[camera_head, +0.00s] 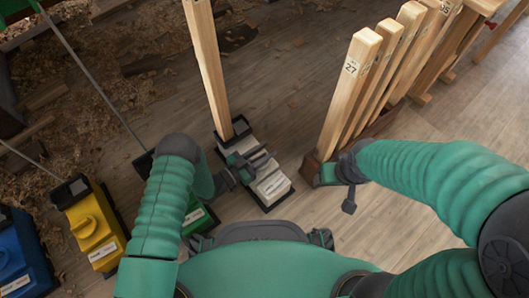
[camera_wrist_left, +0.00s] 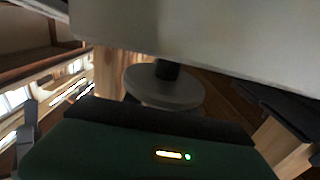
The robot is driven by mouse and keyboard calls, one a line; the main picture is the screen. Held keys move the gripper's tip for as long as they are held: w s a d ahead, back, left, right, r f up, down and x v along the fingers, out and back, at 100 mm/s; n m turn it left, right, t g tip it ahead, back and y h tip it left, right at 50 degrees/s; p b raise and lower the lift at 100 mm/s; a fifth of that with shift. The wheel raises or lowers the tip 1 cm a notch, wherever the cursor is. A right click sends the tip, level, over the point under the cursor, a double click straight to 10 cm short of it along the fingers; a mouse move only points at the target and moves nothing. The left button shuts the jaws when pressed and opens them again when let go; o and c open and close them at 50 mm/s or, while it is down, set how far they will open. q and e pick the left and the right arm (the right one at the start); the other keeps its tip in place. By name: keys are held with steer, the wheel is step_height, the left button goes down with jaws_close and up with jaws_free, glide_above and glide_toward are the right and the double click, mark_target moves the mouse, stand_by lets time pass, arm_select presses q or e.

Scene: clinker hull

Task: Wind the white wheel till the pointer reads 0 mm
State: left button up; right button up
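The white jack unit (camera_head: 270,185) stands on the floor near the middle of the head view, with a wooden post (camera_head: 208,60) rising from its far end. My left gripper (camera_head: 256,163) is over the unit and covers part of its top; its finger gap is not clear. In the left wrist view a pale round wheel (camera_wrist_left: 165,90) on a dark shaft is close to my gripper, beside a large white surface (camera_wrist_left: 200,35). Whether the fingers touch the wheel cannot be told. My right gripper (camera_head: 348,185) is beside the wooden rack, its opening unclear. The pointer and scale cannot be read.
A rack of numbered wooden posts (camera_head: 348,92) stands to the right, close to my right gripper. Yellow (camera_head: 92,230), blue (camera_head: 14,250) and green (camera_head: 196,219) units stand to the left. Wood shavings (camera_head: 90,110) litter the floor there. Bare floor lies between the white unit and rack.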

arm_select(q)
jaws_close()
steer(key=shift+g, duration=0.3)
steer(key=shift+s+d+m+g+h, duration=0.1)
steer(key=shift+s+m+g+h, duration=0.1)
steer(key=shift+m+g+h, duration=0.75)
steer(key=m+g, duration=0.1)
steer(key=g, duration=0.1)
steer(key=m+g+h, duration=0.1)
steer(key=g, duration=0.1)
steer(key=shift+s+d+m, duration=0.1)
steer(key=shift+s+m, duration=0.2)
steer(key=shift+m, duration=0.05)
steer(key=m+g, duration=0.2)
steer(key=g, duration=0.1)
steer(key=s+m+g, duration=0.1)
steer(key=m+g, duration=0.1)
steer(key=g, duration=0.2)
steer(key=shift+s+m, duration=0.15)
steer(key=shift+m, duration=0.15)
steer(key=shift+g, duration=0.45)
jaws_free()
